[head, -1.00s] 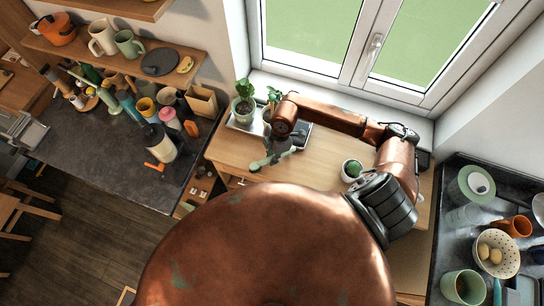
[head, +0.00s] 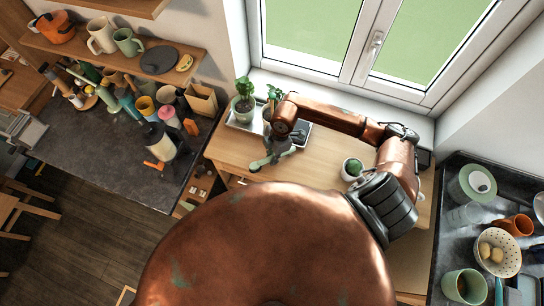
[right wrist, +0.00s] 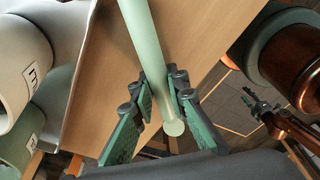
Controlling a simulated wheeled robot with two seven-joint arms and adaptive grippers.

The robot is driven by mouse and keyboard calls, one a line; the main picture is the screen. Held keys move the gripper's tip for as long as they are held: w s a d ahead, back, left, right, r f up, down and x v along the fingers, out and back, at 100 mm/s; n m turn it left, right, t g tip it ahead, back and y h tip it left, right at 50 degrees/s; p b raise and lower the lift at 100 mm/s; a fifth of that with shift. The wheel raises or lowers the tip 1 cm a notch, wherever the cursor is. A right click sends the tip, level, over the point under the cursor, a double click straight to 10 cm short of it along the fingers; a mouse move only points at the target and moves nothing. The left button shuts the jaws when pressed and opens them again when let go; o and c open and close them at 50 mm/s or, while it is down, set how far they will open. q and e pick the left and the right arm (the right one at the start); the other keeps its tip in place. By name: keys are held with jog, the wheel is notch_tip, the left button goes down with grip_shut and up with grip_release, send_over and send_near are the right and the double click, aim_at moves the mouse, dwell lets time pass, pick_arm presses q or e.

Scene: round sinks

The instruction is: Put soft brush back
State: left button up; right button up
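My right gripper (head: 274,150) is above the wooden cabinet top, just in front of the tray. In the right wrist view its green-padded fingers (right wrist: 163,98) close in on both sides of a pale green rod-like handle (right wrist: 143,40), which I take to be the soft brush. The handle's rounded end points down past the fingertips. The handle's pale end (head: 258,163) also shows in the head view. The bristles are not in sight. A dark gripper on a copper arm, seemingly my left gripper (right wrist: 258,103), is small in the right wrist view; its opening is unclear.
A tray (head: 240,126) with potted plants (head: 243,106) stands behind the gripper. A small potted cactus (head: 352,169) stands to the right on the wooden top (head: 322,160). The left counter (head: 110,150) is crowded with bottles and cups. Dishes fill the right counter (head: 448,235).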

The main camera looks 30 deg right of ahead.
jog(key=o, duration=0.5)
jog(key=shift+r, duration=0.1)
jog(key=r, duration=0.4)
jog(key=d+r, duration=0.1)
jog(key=r, duration=0.2)
jog(key=d+r, duration=0.1)
jog(key=r, duration=0.3)
jog(key=shift+r, duration=0.35)
